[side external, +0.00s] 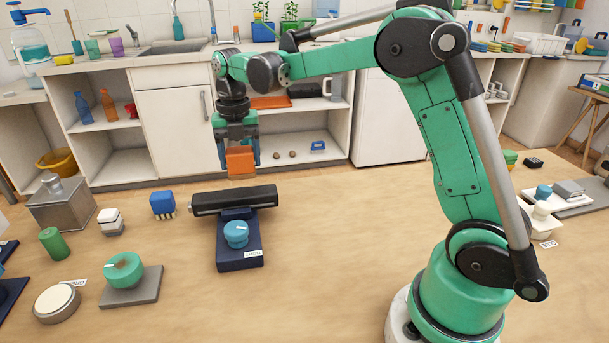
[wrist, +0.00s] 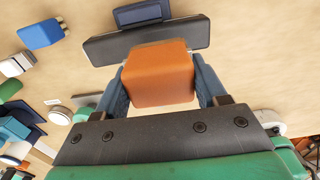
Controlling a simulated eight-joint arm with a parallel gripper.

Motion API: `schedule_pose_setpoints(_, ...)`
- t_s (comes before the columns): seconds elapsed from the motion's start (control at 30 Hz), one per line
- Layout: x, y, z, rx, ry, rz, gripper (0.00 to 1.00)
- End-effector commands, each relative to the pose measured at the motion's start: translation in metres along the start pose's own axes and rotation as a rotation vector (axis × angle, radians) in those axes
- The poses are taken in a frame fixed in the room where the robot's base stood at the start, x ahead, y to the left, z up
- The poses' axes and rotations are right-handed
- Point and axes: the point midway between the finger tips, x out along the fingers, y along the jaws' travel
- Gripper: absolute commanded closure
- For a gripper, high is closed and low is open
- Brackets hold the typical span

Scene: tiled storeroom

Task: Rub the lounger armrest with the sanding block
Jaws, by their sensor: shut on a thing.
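My gripper (side external: 239,163) is shut on an orange block (side external: 240,158), which I take for the sanding block. Its blue fingers press the block's two sides; the block also fills the middle of the wrist view (wrist: 157,75). A long black bar (side external: 220,200), probably the lounger armrest, lies across a dark blue stand (side external: 240,258) with a blue knob (side external: 236,234). The block hangs above the bar in the side view, with no clear contact. In the wrist view the block hides part of the bar (wrist: 103,49).
Left of the bar stand a blue brush-like block (side external: 162,204), a white and grey block (side external: 110,221), a metal canister (side external: 62,205) and a green knob on a grey plate (side external: 123,270). The wooden tabletop (side external: 340,240) is clear between the bar and my base.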

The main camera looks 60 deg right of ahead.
Motion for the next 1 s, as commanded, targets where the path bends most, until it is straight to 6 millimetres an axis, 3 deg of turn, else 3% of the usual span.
schedule_pose_setpoints(0.5, -0.042, 0.000, 0.000, 0.000, 0.000, 0.000, 1.00)
schedule_pose_setpoints(1.0, -0.044, 0.000, 0.000, 0.000, 0.000, 0.000, 1.00)
